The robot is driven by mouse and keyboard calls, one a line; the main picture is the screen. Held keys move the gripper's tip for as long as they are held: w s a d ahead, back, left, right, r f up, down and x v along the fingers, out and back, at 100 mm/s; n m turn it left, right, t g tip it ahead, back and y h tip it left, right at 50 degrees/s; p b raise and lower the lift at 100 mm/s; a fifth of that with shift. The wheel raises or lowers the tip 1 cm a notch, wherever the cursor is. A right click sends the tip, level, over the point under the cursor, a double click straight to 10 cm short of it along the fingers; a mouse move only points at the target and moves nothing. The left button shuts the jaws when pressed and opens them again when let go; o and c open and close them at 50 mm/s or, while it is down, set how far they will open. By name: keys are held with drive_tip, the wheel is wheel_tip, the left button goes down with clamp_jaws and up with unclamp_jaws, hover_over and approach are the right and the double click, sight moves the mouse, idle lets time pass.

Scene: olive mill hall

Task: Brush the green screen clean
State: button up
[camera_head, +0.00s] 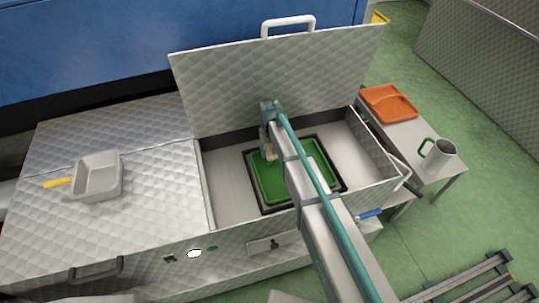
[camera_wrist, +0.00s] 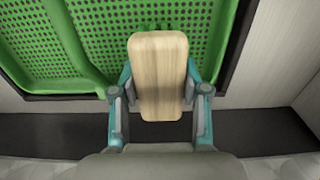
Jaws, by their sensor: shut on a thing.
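The green screen (camera_head: 269,183) is a perforated tray in a dark frame inside the open steel box. In the wrist view the green screen (camera_wrist: 98,38) fills the upper left and middle, with raised green ribs. My gripper (camera_head: 268,153) is over the screen's far edge. In the wrist view my gripper (camera_wrist: 159,100) is shut on a brush with a pale wooden back (camera_wrist: 158,75). The brush lies over the screen's rim; its bristles are mostly hidden beneath the wood. I cannot tell whether they touch the screen. My arm covers part of the screen in the head view.
The hinged lid (camera_head: 275,75) stands open behind the box. A grey scoop (camera_head: 98,178) with a yellow handle lies on the left cover. An orange tray (camera_head: 388,103) and a metal jug (camera_head: 440,154) stand on the right side table. A blue-handled valve (camera_head: 369,214) sticks out at the front.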

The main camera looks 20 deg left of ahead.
drive_tip(key=shift+r+p, duration=1.5)
drive_tip(key=shift+r, duration=1.2)
drive_tip(key=shift+d, duration=0.1)
